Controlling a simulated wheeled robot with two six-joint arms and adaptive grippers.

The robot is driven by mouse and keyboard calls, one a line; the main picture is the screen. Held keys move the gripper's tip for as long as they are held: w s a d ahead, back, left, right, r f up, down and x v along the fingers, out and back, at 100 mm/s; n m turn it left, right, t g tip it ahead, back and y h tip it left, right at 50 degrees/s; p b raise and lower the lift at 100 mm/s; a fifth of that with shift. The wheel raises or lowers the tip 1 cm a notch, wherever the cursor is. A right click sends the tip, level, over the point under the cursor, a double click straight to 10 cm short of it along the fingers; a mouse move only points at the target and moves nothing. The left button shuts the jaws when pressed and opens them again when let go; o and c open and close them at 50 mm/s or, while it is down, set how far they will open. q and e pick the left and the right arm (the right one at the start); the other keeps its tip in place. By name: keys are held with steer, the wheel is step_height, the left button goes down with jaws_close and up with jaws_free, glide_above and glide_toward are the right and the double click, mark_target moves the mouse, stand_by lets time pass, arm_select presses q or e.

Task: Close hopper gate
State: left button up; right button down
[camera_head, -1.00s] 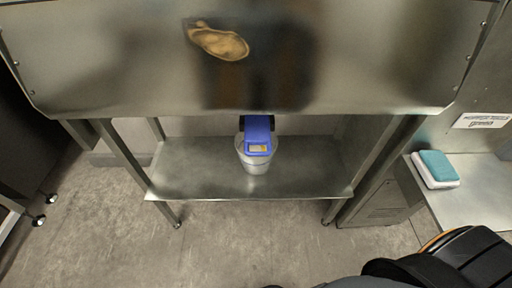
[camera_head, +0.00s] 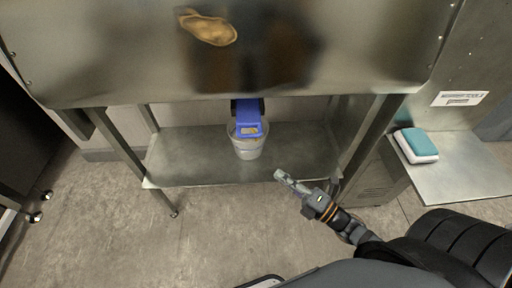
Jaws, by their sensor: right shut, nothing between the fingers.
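The blue hopper gate (camera_head: 248,116) hangs beneath the large steel hopper (camera_head: 300,60). Its lower end has a small pale label and sits just over or at the mouth of a clear bucket (camera_head: 247,146). I cannot tell from this angle whether the gate is open. My right gripper (camera_head: 279,175) is shut and empty. It is to the right of and nearer than the bucket, in front of the lower shelf, apart from both. My left gripper is out of view.
The bucket stands on the steel lower shelf (camera_head: 190,165) between the frame's legs. A teal and white sponge (camera_head: 416,146) lies on a side shelf (camera_head: 465,175) at right, below a sign (camera_head: 459,98). Floor at front left is clear.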

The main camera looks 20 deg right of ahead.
mark_target(248, 114)
steer(key=w+d+p+x, duration=0.1)
steer(key=d+x, duration=0.1)
steer(key=x, duration=1)
steer(key=shift+w+r, duration=0.2)
steer(key=shift+w, duration=0.45)
steer(key=shift+d, duration=0.1)
steer(key=w+d, duration=0.2)
steer(key=w, duration=0.4)
steer(key=shift+w+r, duration=0.2)
